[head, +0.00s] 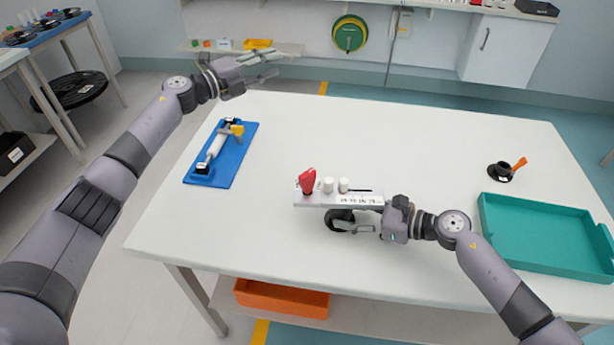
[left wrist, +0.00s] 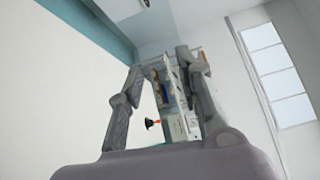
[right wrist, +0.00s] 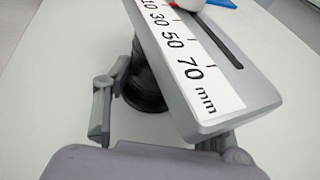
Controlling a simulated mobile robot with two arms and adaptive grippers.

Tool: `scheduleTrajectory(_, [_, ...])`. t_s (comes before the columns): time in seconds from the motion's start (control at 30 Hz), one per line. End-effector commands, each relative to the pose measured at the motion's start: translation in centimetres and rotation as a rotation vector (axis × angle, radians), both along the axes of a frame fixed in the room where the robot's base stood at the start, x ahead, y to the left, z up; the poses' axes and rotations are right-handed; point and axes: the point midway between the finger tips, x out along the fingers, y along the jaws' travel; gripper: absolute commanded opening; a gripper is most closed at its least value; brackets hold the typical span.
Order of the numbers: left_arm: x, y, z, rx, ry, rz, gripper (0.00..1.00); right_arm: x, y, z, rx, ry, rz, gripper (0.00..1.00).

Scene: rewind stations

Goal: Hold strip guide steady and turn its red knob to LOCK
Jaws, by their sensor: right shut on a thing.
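The strip guide (head: 338,199) is a grey bar with a millimetre scale on a black round stand at the table's front middle. Its red knob (head: 307,182) stands up at the bar's left end, beside two white rollers; LOCK lettering is not readable. My right gripper (head: 362,224) is shut on the guide from the right, under the scale end. In the right wrist view the bar (right wrist: 205,85) hides one finger, so the exact grip is unclear. My left gripper (head: 262,66) is open and empty, raised near the table's back left corner, well away from the knob.
A blue board (head: 239,160) with a white roller and yellow part lies at the table's left. A teal tray (head: 545,262) and a black holder with an orange handle (head: 500,172) are at the right. The table (head: 400,130) is clear behind the guide.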

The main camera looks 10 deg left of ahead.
Motion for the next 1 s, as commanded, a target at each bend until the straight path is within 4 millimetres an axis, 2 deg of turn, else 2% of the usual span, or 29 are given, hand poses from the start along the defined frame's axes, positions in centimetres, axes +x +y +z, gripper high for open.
scheduleTrajectory(0.03, [-1.4,-4.3,1.8,0.067,-0.026,-0.126,0.33,-0.1,0.0,-0.2,-0.002,0.003,0.000,0.36])
scheduleTrajectory(0.13, [-5.8,-11.9,3.3,0.252,-0.051,-0.390,0.33,-0.1,0.0,-0.2,-0.002,0.003,0.000,0.36])
scheduleTrajectory(0.2, [-9.5,-16.0,3.2,0.412,-0.051,-0.567,0.33,-0.1,0.0,-0.2,-0.003,0.004,0.000,0.36])
scheduleTrajectory(0.3, [-14.6,-19.2,2.2,0.667,-0.025,-0.780,0.33,-0.1,-0.1,-0.2,-0.003,0.004,-0.001,0.36])
scheduleTrajectory(0.37, [-17.2,-19.8,1.3,0.831,0.002,-0.880,0.33,-0.1,-0.1,-0.2,-0.003,0.004,-0.001,0.36])
scheduleTrajectory(0.43, [-19.6,-19.5,0.4,1.022,0.044,-0.967,0.33,-0.1,-0.1,-0.3,-0.003,0.004,-0.001,0.36])
scheduleTrajectory(0.5, [-21.4,-18.4,-0.2,1.201,0.093,-1.022,0.33,-0.1,-0.1,-0.3,-0.003,0.004,-0.001,0.36])
scheduleTrajectory(0.6, [-22.9,-16.5,-0.5,1.411,0.161,-1.056,0.33,-0.1,-0.1,-0.3,-0.003,0.004,-0.001,0.36])
scheduleTrajectory(0.7, [-23.7,-15.0,-0.3,1.555,0.213,-1.060,0.33,-0.1,-0.1,-0.3,-0.003,0.004,-0.001,0.36])
scheduleTrajectory(0.83, [-24.1,-13.9,-0.3,1.645,0.250,-1.057,0.33,-0.1,-0.1,-0.3,-0.003,0.004,0.000,0.36])
scheduleTrajectory(1.0, [-24.2,-13.6,-2.2,1.658,0.261,-1.059,0.33,-0.1,-0.1,-0.3,-0.003,0.004,0.000,0.36])
